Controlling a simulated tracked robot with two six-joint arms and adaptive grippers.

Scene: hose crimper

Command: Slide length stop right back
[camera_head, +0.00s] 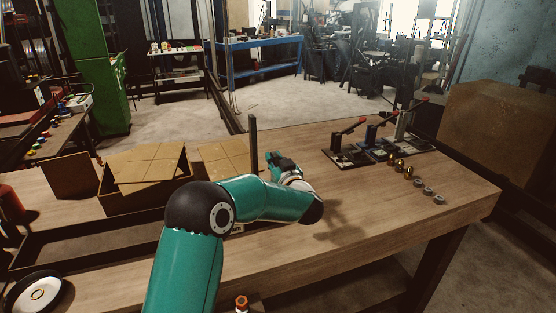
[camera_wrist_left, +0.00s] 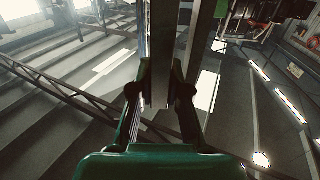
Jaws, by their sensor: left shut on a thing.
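A dark, narrow upright bar (camera_head: 253,145) stands on the wooden table, and it looks like the length stop. My left gripper (camera_head: 274,160) is at the bar's right side, low over the table. In the left wrist view a long metal bar (camera_wrist_left: 160,45) runs between the two fingers of my left gripper (camera_wrist_left: 160,95), which are shut on it. In the head view my green forearm hides the table in front of the bar and part of its surroundings. My right gripper is in neither view.
Red-handled devices (camera_head: 350,140) stand on dark plates at the back right. An open cardboard box (camera_head: 150,190) is at the left. The table's middle right is clear.

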